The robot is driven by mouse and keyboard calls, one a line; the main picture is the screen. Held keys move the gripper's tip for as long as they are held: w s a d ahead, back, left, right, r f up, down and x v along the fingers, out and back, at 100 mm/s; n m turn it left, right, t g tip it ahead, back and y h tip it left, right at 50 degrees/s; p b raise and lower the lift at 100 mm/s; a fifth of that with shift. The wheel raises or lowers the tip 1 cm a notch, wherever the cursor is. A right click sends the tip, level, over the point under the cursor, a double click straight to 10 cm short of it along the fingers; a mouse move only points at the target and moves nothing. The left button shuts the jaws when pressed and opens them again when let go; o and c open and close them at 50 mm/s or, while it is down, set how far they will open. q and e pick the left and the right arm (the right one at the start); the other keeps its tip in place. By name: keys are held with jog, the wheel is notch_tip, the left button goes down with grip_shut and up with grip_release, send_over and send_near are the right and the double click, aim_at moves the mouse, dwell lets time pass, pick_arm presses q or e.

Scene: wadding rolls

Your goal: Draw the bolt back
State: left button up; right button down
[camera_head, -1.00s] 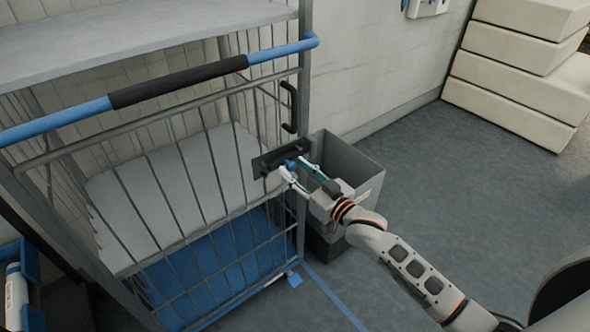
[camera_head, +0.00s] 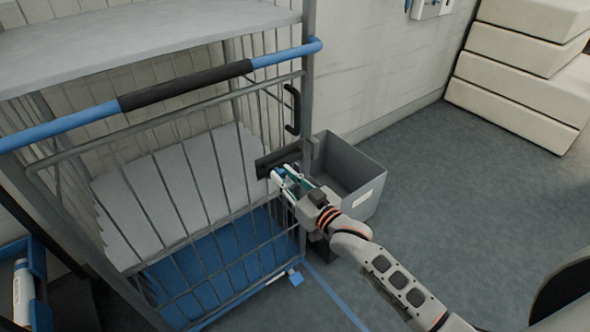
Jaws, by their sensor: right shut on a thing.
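The bolt (camera_head: 264,162) is a dark fitting on the front gate of a grey wire cage trolley, near the gate's right edge. My right gripper (camera_head: 284,172) is shut on the bolt's small blue knob, which is mostly hidden between the fingers. The fingers point up and left, and the gripper body lies below and to the right of the fitting. The gate (camera_head: 170,115) stands in line with the trolley's right post. My left gripper is out of view.
A grey bin (camera_head: 345,165) stands close behind my right gripper. A black handle (camera_head: 292,108) is above the bolt. A blue rail with a black sleeve (camera_head: 185,85) crosses the trolley's front. Cream blocks (camera_head: 520,100) are stacked at the back right. The floor at right is clear.

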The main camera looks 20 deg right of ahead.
jog(key=shift+s+a, duration=0.1)
jog(key=shift+a, duration=0.1)
jog(key=c, duration=1.8)
grip_release()
jog(key=shift+a, duration=0.1)
jog(key=shift+c, duration=0.2)
jog(key=shift+s, duration=0.2)
jog(key=v, duration=1.1)
jog(key=shift+s+d, duration=0.2)
jog(key=shift+s, duration=0.1)
